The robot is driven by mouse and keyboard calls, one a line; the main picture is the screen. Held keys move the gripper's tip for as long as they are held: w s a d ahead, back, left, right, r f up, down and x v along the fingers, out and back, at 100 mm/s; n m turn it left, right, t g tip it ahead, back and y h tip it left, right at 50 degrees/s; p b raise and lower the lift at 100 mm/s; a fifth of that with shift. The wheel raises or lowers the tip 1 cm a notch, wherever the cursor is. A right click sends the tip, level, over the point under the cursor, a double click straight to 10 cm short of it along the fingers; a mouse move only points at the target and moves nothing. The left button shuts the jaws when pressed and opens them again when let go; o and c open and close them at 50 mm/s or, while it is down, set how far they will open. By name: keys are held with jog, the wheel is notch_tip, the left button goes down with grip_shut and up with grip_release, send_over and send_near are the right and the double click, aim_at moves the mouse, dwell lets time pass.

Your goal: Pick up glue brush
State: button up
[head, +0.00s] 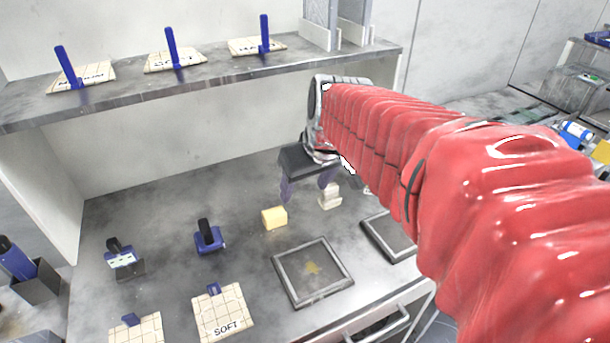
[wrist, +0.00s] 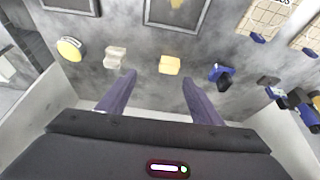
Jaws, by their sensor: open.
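I cannot tell for sure which item is the glue brush. One candidate is a blue piece with a black handle (head: 208,238), standing on the grey worktop left of the yellow block; it also shows in the wrist view (wrist: 221,75). Another is a blue-and-white piece with a black handle (head: 122,259), farther left by a dark holder. My gripper (head: 307,186) is open and empty above the back of the worktop, to the right of both. In the wrist view its two purple fingers (wrist: 158,80) are spread apart, with nothing between them.
A yellow block (head: 274,218) and pale blocks (head: 330,197) stand near my gripper. Framed dark plates (head: 313,296) and tiled pads marked SOFT (head: 224,312) lie in front. A shelf (head: 215,83) with blue-handled pads hangs above. A yellow disc (wrist: 70,48) stands near the pale blocks.

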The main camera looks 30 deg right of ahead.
send_near(331, 186)
jog(key=v, duration=0.3)
jog(key=shift+r, duration=0.1)
jog(key=x, duration=0.8)
jog(key=shift+s, duration=0.15)
jog(key=shift+f, duration=0.35)
jog(key=shift+w+f, duration=0.1)
jog(key=shift+w, duration=0.1)
jog(key=shift+x, duration=2.45)
jog(key=shift+c, duration=0.3)
